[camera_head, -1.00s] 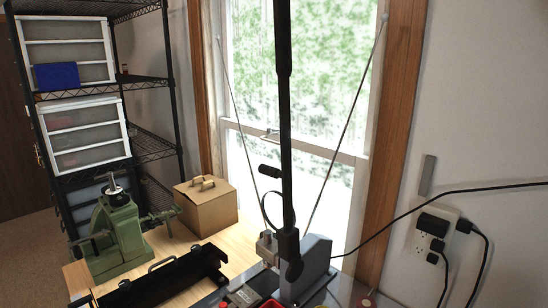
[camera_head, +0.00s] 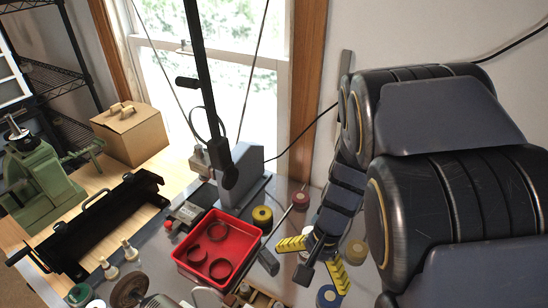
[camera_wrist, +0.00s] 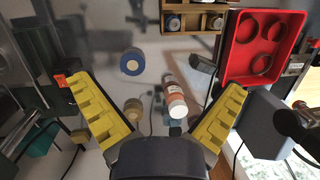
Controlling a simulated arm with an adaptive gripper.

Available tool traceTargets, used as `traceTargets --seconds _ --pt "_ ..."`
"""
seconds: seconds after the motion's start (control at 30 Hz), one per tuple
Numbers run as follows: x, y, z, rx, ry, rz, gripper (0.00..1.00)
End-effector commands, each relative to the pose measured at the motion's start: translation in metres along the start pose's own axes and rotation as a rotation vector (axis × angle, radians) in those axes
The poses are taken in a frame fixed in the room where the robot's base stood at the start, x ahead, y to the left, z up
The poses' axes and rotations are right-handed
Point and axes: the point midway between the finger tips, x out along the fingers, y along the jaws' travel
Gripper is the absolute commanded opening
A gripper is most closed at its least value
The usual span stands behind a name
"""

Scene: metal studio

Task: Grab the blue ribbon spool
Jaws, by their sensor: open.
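The blue ribbon spool (camera_head: 328,297), a blue ring with a pale centre, sits on the grey table at the bottom edge of the head view, just below my gripper's lower finger. It also shows in the wrist view (camera_wrist: 132,62), slightly left of centre. My gripper (camera_head: 314,262) has yellow ribbed fingers spread wide, with nothing between them touching either finger. In the wrist view my gripper (camera_wrist: 155,87) has the blue spool beyond its fingertips, apart from both fingers.
A tan spool (camera_head: 356,252) stands right of my gripper. A yellow spool (camera_head: 262,216) and a red spool (camera_head: 301,199) stand farther back. A red tray (camera_head: 181,260) lies left. A wooden rack (camera_wrist: 190,33) lies beyond the blue spool.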

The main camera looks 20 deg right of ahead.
Motion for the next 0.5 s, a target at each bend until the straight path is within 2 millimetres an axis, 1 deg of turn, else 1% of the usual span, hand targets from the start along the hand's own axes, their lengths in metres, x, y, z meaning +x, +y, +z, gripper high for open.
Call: traceTargets --seconds 0.03,0.1,0.2,0.33,0.4,0.5 --pt "0.016 0.006 -0.019 0.102 -0.002 -0.004 1.0" --pt "0.035 0.013 -0.044 0.23 0.015 -0.013 1.0" --pt "0.06 0.028 -0.072 0.387 0.036 -0.014 1.0" --pt "0.083 0.045 -0.094 0.527 0.058 -0.012 1.0" --pt "0.089 0.051 -0.1 0.568 0.066 -0.011 1.0" --pt "0.097 0.054 -0.104 0.594 0.07 -0.009 1.0"
